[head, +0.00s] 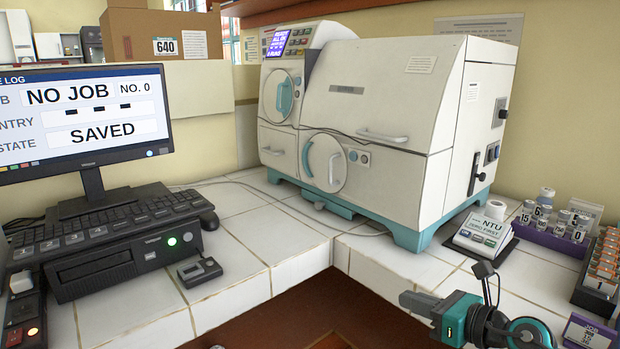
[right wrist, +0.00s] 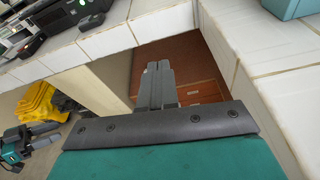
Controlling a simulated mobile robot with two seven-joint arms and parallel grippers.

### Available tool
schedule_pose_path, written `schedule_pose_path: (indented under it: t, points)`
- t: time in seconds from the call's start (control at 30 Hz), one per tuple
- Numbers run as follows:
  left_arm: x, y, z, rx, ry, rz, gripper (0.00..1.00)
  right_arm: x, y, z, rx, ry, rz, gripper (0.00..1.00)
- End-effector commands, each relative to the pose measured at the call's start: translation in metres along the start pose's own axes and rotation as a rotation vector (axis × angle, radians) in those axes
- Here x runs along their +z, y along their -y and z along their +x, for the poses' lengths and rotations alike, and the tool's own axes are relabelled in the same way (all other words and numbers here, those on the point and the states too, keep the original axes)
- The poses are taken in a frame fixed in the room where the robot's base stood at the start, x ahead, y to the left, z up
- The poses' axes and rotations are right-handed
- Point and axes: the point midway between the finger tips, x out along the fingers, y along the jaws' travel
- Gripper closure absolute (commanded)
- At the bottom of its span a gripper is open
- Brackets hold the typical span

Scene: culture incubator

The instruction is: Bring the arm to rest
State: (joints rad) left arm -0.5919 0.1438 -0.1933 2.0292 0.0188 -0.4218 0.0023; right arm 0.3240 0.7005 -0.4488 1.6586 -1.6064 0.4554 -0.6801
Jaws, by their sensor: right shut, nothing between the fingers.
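My right gripper (head: 408,300) is in the lower right of the head view, in front of the counter's inner edge. Its grey fingers point left. In the right wrist view the fingers (right wrist: 158,72) are together and empty, over the brown floor area between the counters. They touch nothing. A teal and grey gripper, which looks like my left one (right wrist: 32,132), shows small at the left edge of the right wrist view.
A monitor (head: 85,165) reads "NO JOB" and "SAVED" above a keyboard (head: 110,218). At right are an NTU device (head: 478,240), a purple vial rack (head: 545,238) and a dark rack of orange-labelled items (head: 590,292). The tiled counter edge (head: 300,277) is close to my right arm.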

Motion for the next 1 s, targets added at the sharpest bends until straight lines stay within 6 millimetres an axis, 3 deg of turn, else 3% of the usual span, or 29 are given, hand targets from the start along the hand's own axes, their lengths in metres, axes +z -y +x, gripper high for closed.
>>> schedule_pose_path:
  t: [0.03,0.1,0.27,0.37,0.5,0.7,0.8,0.83,1.0]
  points:
    - [-0.001,0.002,-0.002,-0.004,0.003,0.001,0.57,-0.007,-0.021,0.001,0.026,0.06,0.2,1.0]
    - [0.002,0.004,-0.003,-0.009,0.012,0.003,0.57,-0.013,-0.041,-0.002,0.044,0.145,0.489,1.0]
    - [0.006,0.005,-0.009,-0.015,0.022,0.006,0.57,-0.04,-0.063,-0.019,0.021,0.312,1.167,1.0]
    - [0.011,0.005,-0.012,-0.016,0.034,0.007,0.57,-0.069,-0.07,-0.036,-0.037,0.405,1.595,1.0]
    - [0.008,0.008,-0.015,-0.022,0.03,0.01,0.57,-0.125,-0.084,-0.067,-0.175,0.536,2.179,1.0]
    - [0.01,0.013,-0.017,-0.034,0.034,0.014,0.57,-0.197,-0.121,-0.109,-0.406,0.701,2.809,1.0]
    - [0.01,0.016,-0.018,-0.04,0.033,0.015,0.57,-0.216,-0.137,-0.121,-0.484,0.753,2.982,1.0]
    - [0.01,0.016,-0.019,-0.041,0.031,0.015,0.57,-0.22,-0.14,-0.123,0.499,-0.76,-3.0,1.0]
    - [0.011,0.016,-0.019,-0.041,0.031,0.015,0.57,-0.227,-0.146,-0.128,0.505,-0.745,-2.921,1.0]
